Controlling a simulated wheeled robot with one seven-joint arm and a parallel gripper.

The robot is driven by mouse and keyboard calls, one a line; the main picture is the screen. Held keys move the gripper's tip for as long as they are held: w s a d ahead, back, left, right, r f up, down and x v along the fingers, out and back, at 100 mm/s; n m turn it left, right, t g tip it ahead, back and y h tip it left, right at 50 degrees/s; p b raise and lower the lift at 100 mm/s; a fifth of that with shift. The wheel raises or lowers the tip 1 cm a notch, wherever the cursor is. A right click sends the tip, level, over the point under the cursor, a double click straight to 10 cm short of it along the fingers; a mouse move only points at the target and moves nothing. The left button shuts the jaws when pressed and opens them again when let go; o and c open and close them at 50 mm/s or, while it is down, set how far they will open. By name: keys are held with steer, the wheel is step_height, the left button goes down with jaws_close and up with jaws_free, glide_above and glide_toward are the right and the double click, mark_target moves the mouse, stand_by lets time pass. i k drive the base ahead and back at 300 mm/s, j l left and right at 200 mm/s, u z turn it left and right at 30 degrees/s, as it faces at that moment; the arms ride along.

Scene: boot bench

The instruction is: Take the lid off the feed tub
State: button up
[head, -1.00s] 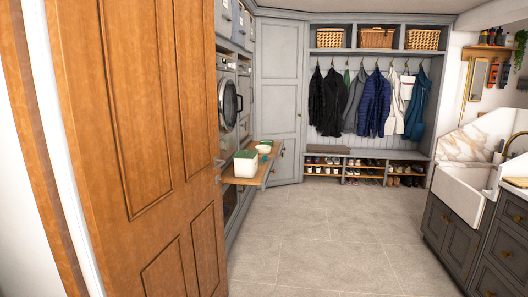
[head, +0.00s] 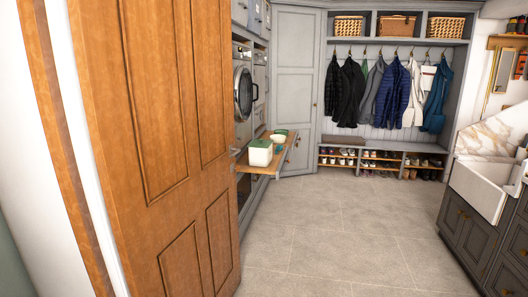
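A white tub with a green top (head: 261,152) stands on a wooden pull-out shelf (head: 259,168) left of centre, beyond the open door. It may be the feed tub, but it is too small to be sure. A green item (head: 280,132) and a small pale bowl (head: 278,140) sit behind it on the same shelf. My gripper is not in view.
An open wooden door (head: 165,150) fills the left side. The tiled floor (head: 340,230) is clear to the boot bench (head: 375,145) with shoes and hanging coats. A white sink (head: 480,190) over dark cabinets (head: 465,225) stands on the right.

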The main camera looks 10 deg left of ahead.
mark_target(260, 143)
steer(key=i+z, duration=0.25)
steer(key=i, duration=2.7)
steer(key=i+l+u, duration=0.3)
steer(key=i, duration=0.3)
steer(key=i+l+u, duration=0.3)
steer(key=i, duration=0.25)
steer(key=i+l+u, duration=0.3)
steer(key=i, duration=0.25)
